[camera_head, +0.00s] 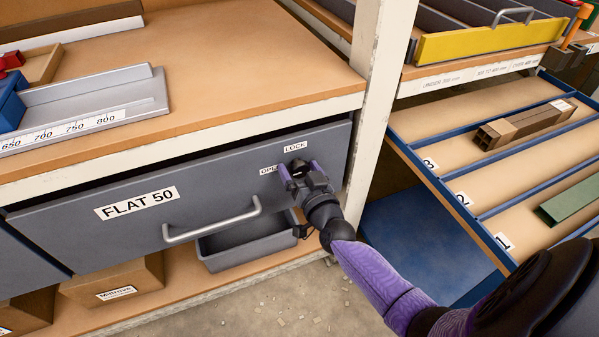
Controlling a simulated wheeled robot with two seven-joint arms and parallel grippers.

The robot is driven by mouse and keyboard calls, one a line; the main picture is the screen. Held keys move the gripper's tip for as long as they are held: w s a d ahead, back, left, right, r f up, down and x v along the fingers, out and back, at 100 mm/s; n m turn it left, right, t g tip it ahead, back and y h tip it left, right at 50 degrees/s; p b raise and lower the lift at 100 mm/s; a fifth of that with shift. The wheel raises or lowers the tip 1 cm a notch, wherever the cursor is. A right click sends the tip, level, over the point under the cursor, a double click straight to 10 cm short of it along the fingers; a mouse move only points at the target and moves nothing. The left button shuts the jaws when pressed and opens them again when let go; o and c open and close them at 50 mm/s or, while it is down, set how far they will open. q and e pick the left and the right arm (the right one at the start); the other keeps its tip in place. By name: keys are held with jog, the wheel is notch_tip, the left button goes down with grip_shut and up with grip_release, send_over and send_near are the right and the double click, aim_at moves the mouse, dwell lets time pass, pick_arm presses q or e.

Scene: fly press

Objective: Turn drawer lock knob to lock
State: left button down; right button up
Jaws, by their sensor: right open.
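The grey drawer (130,232) labelled "FLAT 50" is shut under the wooden worktop, with a bar handle (212,224) on its front. Near its upper right corner are a "LOCK" label (295,147) and a partly covered "OPEN" label (267,170). A small dark lock knob (298,166) shows just below the "LOCK" label. My right gripper (299,171) is open, with its purple fingertips on either side of the knob. Whether the fingers touch the knob cannot be told, and the knob's pointing direction is hidden. My left gripper is not in view.
A grey bin (247,246) and cardboard boxes (115,283) sit on the shelf below the drawer. A cream post (378,90) stands just right of the drawer. A blue-edged divided rack (430,165) with numbered lanes lies to the right.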

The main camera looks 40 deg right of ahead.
jog(key=shift+c, duration=1.5)
grip_shut()
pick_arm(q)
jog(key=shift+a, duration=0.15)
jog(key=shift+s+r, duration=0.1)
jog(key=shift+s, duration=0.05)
